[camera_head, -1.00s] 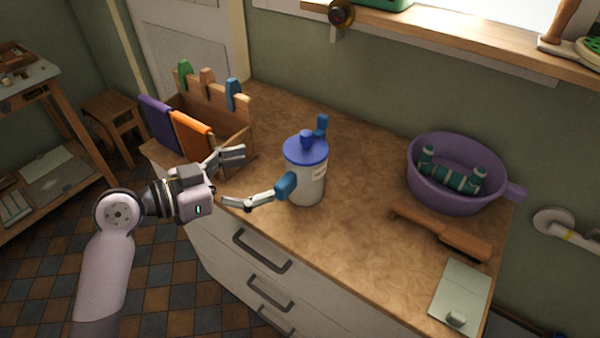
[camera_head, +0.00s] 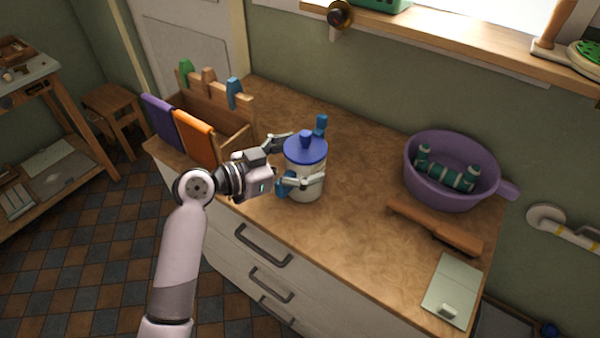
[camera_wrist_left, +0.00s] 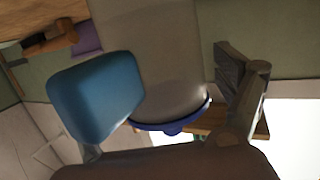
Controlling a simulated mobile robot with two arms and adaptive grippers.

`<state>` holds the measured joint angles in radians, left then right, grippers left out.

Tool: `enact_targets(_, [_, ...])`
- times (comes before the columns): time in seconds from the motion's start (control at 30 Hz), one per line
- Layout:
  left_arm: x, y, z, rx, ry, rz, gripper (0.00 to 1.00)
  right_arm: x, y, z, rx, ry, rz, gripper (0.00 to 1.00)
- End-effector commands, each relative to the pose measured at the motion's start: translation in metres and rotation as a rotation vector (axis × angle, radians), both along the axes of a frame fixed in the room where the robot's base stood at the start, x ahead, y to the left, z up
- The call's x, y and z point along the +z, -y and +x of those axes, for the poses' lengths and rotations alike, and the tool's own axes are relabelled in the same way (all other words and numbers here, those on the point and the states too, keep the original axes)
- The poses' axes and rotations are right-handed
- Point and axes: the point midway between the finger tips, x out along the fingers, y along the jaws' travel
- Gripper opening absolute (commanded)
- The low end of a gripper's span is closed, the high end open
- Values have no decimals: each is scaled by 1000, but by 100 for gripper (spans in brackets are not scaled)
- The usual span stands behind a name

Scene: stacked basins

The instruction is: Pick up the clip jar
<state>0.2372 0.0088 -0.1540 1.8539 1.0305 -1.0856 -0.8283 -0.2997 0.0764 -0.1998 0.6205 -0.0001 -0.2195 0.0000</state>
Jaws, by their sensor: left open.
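The clip jar (camera_head: 309,163) is a pale grey, translucent jar with a blue lid and blue clips. It stands upright on the wooden counter, left of its middle. My left gripper (camera_head: 298,160) is at the jar from the left, its two open fingers on either side of the body. In the left wrist view the jar (camera_wrist_left: 165,55) fills the space between the fingers, with its blue rim low in the picture. A blue block-like part (camera_wrist_left: 95,97) shows at the left of that view. Whether the fingers touch the jar cannot be told. My right gripper is not in view.
A wooden box with purple and orange cloths (camera_head: 195,139) stands close behind my left gripper. A purple basin (camera_head: 452,195), a wooden brush (camera_head: 435,226) and a pale green board (camera_head: 453,291) lie to the right. The counter between jar and basin is clear.

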Motion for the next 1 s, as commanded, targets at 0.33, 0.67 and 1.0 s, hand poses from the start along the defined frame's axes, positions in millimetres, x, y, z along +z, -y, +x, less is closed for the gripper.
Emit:
enact_targets(0.33, [0,0,0,0,0,0,74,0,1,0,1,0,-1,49])
enact_targets(0.67, [0,-1,0,0,0,0,52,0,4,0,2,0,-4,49])
enact_targets(1.0, [0,-1,0,0,1,1,30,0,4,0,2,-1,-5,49])
